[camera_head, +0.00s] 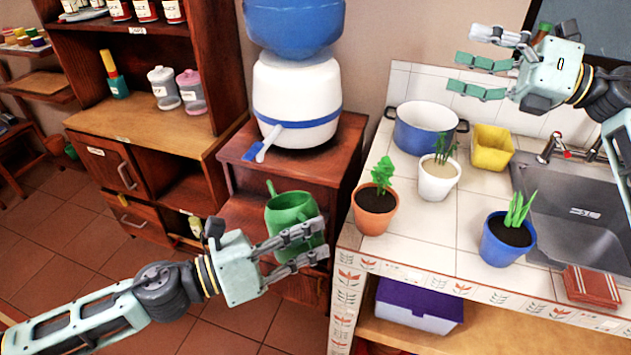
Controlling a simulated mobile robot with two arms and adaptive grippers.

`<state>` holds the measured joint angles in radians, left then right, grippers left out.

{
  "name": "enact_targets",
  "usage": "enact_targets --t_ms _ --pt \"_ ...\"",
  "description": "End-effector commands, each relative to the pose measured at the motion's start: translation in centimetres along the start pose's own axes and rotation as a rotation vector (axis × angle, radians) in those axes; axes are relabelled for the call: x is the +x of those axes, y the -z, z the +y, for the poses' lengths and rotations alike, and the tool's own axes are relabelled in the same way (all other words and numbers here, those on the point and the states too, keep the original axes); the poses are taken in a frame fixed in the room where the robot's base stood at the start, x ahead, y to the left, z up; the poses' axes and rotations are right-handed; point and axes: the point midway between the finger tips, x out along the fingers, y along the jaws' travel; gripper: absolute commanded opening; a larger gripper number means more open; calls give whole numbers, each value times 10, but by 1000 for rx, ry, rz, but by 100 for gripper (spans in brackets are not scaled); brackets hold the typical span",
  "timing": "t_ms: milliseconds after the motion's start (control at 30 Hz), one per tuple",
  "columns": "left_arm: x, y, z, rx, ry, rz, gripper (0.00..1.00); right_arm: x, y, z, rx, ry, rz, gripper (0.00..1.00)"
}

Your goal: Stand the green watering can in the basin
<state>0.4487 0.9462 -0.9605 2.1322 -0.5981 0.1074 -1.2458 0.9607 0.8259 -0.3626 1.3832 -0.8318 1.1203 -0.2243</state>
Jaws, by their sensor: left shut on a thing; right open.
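The green watering can (286,211) is in the middle left of the head view, in front of the dark wood stand. My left gripper (322,238) is shut on it, and the fingers cover part of its lower right side. The can looks roughly upright; I cannot tell whether its bottom touches anything. The basin (570,215) is the grey metal sink at the right, set in the tiled counter. My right gripper (462,73) is open and empty, high above the back of the counter. The basin's right part is cut off by the picture edge.
A terracotta pot (374,222), a white pot (437,184) and a blue pot (503,246) with plants stand on the counter between can and basin. Behind them are a blue pot with handles (425,136) and a yellow container (490,150). A faucet (557,147) rises behind the basin.

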Motion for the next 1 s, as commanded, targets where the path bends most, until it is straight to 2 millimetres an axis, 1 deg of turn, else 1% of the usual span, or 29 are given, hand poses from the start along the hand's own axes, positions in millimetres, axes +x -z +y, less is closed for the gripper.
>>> enact_targets --t_ms 33,67,100,167,200,267,300,367,400,500,600,700,800,1000 --pt "0 -1 -1 3 1 -2 0 26 19 5 -1 3 84 100" --pt "0 -1 -1 3 1 -2 0 39 32 6 1 11 133 100" --pt "0 -1 -1 3 1 -2 0 55 49 7 1 24 202 100" --pt "0 -1 -1 3 1 -2 0 79 76 10 -2 50 306 100" --pt "0 -1 -1 3 1 -2 0 94 95 12 -9 73 378 100" --pt "0 -1 -1 3 1 -2 0 115 124 14 -25 115 490 100" --pt "0 -1 -1 3 1 -2 0 127 144 16 -41 150 566 100" --pt "0 -1 -1 2 1 -2 0 143 175 17 -75 216 682 100" --pt "0 -1 -1 3 1 -2 0 151 194 16 -102 267 753 100" --pt "0 -1 -1 3 1 -2 0 162 230 12 -174 398 892 100" --pt "0 -1 -1 3 1 -2 0 166 252 8 -243 513 978 100" --pt "0 -1 -1 2 1 -2 0 167 263 4 -295 598 1022 100" --pt "0 -1 -1 3 1 -2 0 166 269 0 -324 646 1041 100" --pt "0 -1 -1 3 1 -2 0 172 283 -12 -331 661 1050 100"
